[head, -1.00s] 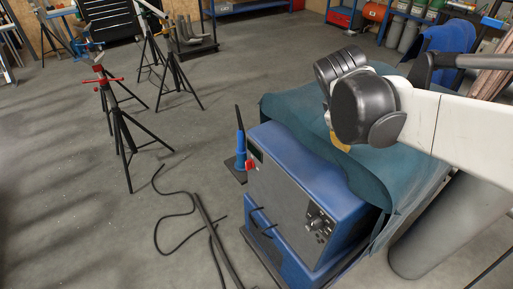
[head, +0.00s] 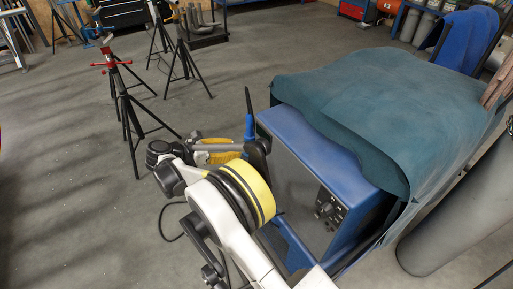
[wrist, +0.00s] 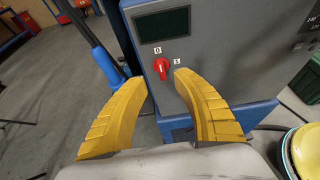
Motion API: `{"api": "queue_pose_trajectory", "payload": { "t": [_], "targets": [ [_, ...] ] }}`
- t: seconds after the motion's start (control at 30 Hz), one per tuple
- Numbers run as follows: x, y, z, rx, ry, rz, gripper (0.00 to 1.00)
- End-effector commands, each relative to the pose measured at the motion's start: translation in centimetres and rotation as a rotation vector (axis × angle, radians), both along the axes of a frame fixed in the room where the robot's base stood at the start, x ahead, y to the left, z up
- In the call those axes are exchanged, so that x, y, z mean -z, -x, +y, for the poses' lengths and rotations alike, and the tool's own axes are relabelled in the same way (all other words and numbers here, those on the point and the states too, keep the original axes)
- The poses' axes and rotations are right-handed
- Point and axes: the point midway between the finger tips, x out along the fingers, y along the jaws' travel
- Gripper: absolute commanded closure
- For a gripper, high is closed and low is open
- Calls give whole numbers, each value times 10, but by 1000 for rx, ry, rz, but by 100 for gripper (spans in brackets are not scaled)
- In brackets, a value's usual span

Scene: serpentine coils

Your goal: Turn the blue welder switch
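The blue welder (head: 307,140) stands on the floor in the head view, its grey front panel partly hidden by my arm. In the wrist view its panel (wrist: 207,50) shows a red rotary switch (wrist: 161,67) below a dark display (wrist: 163,25), with small white labels 0 and 1 beside it. The switch's white mark points up toward the 0. My gripper (wrist: 160,84) has two yellow fingers spread wide, with the switch showing between and just beyond their tips. Nothing is between the fingers' inner faces. In the head view the switch is hidden behind my gripper and arm.
A teal cloth (head: 370,110) drapes over the welder's top. A blue torch (wrist: 100,58) stands close to the left of the panel. A grey cylinder (head: 450,225) stands at right. Black tripod stands (head: 125,110) are at left, with open floor between.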

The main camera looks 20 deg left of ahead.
Motion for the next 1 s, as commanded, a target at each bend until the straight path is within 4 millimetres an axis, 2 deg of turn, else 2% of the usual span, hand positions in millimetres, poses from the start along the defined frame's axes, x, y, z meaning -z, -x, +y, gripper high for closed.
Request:
{"api": "queue_pose_trajectory", "payload": {
  "t": [0.53,0.7,0.97,1.0],
  "targets": [
    [38,-66,-57,3,-2,-1,66],
    [40,-74,-63,2,-2,-1,66],
    [40,-75,-64,1,-3,-1,66],
    [40,-75,-64,1,-3,-1,73]
  ]
}}
